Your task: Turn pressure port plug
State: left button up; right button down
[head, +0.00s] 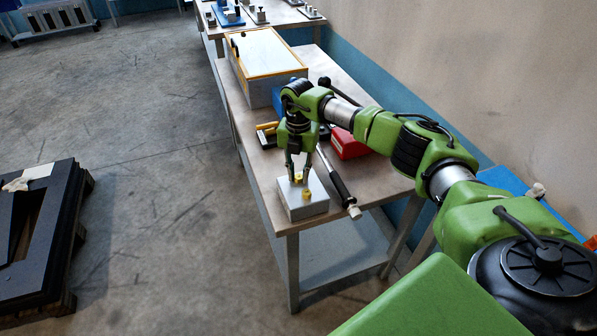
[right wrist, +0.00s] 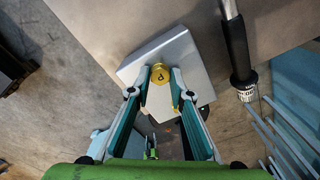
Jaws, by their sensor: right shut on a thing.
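A light grey block (head: 290,208) sits at the near end of the wooden-topped table; its pale face also shows in the right wrist view (right wrist: 190,52). Two small brass plugs stand on it. My right gripper (head: 298,177) points down over the block and is shut on a brass plug (head: 297,179). The other brass plug (head: 306,194) is nearer the table's front edge, apart from the fingers. In the right wrist view a round brass plug face (right wrist: 159,74) with a dark mark lies between the fingertips (right wrist: 161,82). Fingers partly hide the block. My left gripper is not in view.
A red case (head: 347,144) and a wooden-framed box (head: 264,52) stand farther back on the table (head: 268,174). A dark pallet-like frame (head: 40,240) stands left on the floor.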

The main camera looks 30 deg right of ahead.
aim_at(299, 176)
dwell(0.3)
jog(key=c, duration=1.8)
grip_release()
jog(key=shift+c, duration=0.2)
notch_tip(299, 176, up, 12)
